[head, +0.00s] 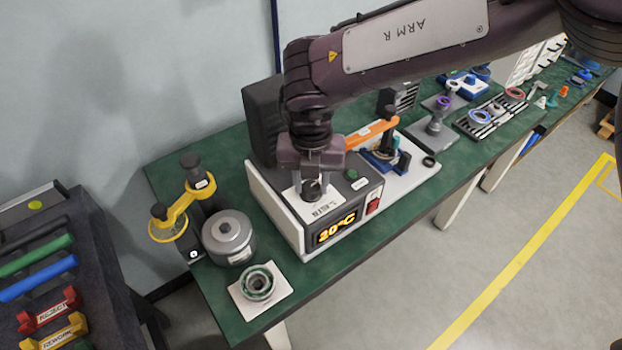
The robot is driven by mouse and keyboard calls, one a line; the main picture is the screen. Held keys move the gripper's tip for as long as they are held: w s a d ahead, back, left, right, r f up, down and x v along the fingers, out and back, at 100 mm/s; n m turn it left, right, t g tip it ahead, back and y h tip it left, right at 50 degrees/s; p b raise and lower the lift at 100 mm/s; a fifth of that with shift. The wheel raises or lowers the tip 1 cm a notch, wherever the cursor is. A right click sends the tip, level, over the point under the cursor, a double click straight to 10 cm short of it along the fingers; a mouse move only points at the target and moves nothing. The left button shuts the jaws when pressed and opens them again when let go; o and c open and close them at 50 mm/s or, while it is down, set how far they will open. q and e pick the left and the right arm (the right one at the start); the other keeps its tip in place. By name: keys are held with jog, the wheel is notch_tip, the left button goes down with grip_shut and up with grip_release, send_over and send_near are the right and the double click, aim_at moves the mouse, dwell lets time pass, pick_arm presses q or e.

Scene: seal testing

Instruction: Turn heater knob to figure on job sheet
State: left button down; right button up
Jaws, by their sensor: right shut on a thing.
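The heater is a white and dark box (290,232) on the green table. Its front display (336,228) shows orange digits that look like 20°C. My right gripper (312,186) points down over the top of the heater and is shut on the dark round knob (312,191). The fingers partly cover the knob, so its pointer cannot be read. A white label (324,209) with dark print lies just in front of the knob. I cannot make out a job sheet. My left gripper is not in view.
A lidded metal pot (229,238) and a yellow clamp fixture (172,226) stand left of the heater. A white pad with a ringed part (259,285) lies in front. An orange-lever press (374,131) stands to the right. A dark rack (60,290) is at far left.

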aim_at(311, 186)
jog(key=m, duration=0.2)
jog(key=shift+m, duration=0.4)
jog(key=shift+m+b, duration=0.35)
jog(key=shift+m, duration=1.85)
jog(key=o, duration=1)
jog(key=shift+r, duration=0.1)
notch_tip(311, 186, up, 8)
jog(key=shift+f+b, duration=0.15)
jog(key=shift+b, duration=0.4)
